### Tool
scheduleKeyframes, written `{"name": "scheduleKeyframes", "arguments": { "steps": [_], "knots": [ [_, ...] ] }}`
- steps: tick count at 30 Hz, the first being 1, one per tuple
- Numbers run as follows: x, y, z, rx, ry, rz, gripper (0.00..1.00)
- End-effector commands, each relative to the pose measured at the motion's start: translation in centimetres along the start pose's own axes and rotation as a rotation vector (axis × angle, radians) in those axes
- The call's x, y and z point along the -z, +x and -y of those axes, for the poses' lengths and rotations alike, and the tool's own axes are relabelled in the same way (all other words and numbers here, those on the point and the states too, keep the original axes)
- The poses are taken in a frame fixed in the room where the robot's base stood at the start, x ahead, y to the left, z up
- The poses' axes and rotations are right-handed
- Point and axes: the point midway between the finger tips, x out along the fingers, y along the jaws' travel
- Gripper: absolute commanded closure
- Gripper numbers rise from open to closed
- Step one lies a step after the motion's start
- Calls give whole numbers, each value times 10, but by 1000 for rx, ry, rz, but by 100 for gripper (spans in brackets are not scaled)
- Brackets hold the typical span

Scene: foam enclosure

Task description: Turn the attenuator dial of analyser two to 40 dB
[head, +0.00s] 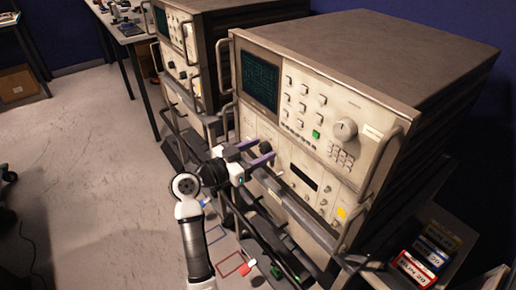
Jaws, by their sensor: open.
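The nearer analyser (385,62) is a large beige-fronted instrument with a dark screen (260,80), square buttons and a round knob (345,129) at its upper right. A second, similar analyser (195,60) stands behind it to the left. I cannot read which is analyser two, and no dial marked in dB can be made out. My gripper (262,153) is open, in front of the nearer analyser's lower panel, left of its middle. Its fingers point at the panel and hide part of it. I cannot tell whether they touch anything there.
Metal handles (384,162) stick out from the nearer analyser's front edges. A dark rail (305,222) runs below the front. Labelled boxes (415,268) lie at the lower right. A table (122,25) with small items stands at the back left. The floor (95,140) at left is mostly clear.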

Motion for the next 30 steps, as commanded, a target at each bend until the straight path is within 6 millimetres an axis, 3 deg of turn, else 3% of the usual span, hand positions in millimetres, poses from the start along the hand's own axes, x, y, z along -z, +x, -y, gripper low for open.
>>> {"name": "scheduleKeyframes", "arguments": {
  "steps": [9,20,30],
  "knots": [
    [0,3,0,0,1,0,48],
    [0,2,0,0,1,0,92],
    [1,3,0,-1,58,0,92]
  ]
}}
